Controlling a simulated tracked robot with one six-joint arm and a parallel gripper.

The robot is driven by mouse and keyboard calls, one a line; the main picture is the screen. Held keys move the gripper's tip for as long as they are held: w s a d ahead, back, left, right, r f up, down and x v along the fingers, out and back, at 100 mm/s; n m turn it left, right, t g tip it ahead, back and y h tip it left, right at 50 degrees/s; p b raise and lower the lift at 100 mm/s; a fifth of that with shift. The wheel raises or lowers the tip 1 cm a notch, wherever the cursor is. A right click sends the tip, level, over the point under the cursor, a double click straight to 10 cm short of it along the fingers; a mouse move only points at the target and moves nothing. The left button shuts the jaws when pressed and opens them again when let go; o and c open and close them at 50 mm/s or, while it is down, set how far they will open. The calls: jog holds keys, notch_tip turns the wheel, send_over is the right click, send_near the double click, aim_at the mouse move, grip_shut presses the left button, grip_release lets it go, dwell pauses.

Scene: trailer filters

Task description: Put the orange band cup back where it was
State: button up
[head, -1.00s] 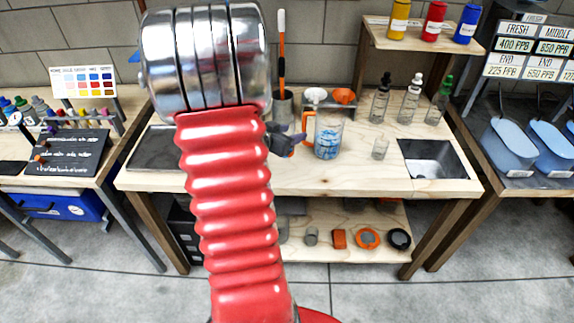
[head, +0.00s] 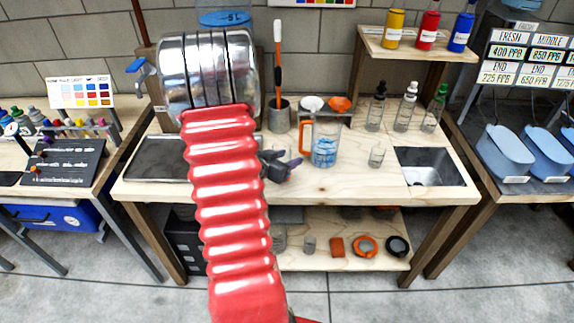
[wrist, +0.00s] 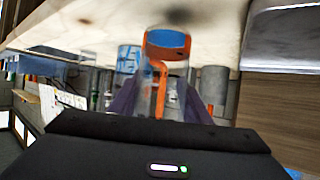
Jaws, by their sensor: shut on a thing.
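My gripper (head: 288,166) is over the front of the workbench (head: 330,195), left of and in front of the orange-handled pitcher (head: 325,143). In the wrist view, which seems upside down, its two dark fingers (wrist: 160,102) are closed around a clear cup with an orange band (wrist: 167,54). Blue shows inside the band. The cup can hardly be made out in the head view. The pitcher, with blue marks on clear walls, also shows in the wrist view (wrist: 128,58), behind the cup.
A small clear glass (head: 376,155) stands right of the pitcher, before a sink (head: 430,166). Behind are a grey holder (head: 279,117) with an orange brush, a rack with white (head: 312,103) and orange (head: 340,103) pieces, and dropper bottles (head: 405,108). Bare wood lies in front.

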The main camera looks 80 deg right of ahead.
jog(key=shift+f, duration=1.15)
jog(key=o, duration=1.2)
jog(key=shift+f, duration=0.1)
jog(key=shift+w+a+r, duration=0.1)
jog(key=shift+a+r, duration=0.05)
jog(key=shift+r, duration=0.05)
jog(key=v, duration=1.1)
jog(key=shift+w+a+r, duration=0.1)
jog(key=shift+a+r, duration=0.05)
jog(key=shift+a, duration=0.1)
jog(key=shift+w, duration=0.15)
